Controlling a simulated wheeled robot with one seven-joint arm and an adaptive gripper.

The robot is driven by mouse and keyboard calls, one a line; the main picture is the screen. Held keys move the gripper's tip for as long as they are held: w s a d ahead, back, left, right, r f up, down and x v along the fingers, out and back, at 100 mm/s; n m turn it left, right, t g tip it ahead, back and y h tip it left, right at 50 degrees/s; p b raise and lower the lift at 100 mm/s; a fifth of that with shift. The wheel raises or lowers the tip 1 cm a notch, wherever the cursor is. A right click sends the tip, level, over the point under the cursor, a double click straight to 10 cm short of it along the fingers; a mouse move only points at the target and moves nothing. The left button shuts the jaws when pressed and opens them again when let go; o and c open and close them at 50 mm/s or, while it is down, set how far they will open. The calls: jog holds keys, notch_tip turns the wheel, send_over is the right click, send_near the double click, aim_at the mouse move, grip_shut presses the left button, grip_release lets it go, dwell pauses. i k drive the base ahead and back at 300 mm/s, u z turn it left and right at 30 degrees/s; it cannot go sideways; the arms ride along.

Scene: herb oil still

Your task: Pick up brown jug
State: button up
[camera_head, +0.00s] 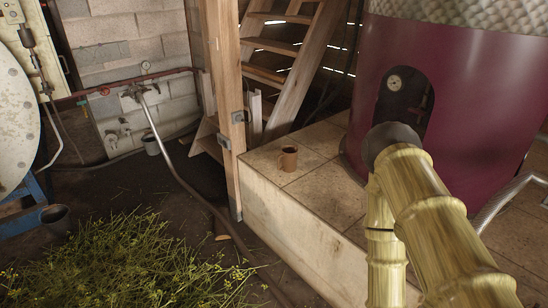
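A small brown jug (289,158) stands upright on a tiled ledge (330,190), near its left edge and close to the wooden post. Its handle seems to be on the right side. Nothing touches it. My arm's yellow, bamboo-like links fill the lower right, to the right of the jug, with a dark rounded joint at the top. My gripper is not in view.
A large maroon tank (455,90) stands on the ledge at right. A wooden post (222,90) and stairs (290,60) rise behind the jug. Cut herbs (120,265) cover the floor at lower left.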

aim_at(289, 155)
jog(key=u, duration=1.45)
jog(key=i, duration=3.4)
jog(key=z, duration=2.1)
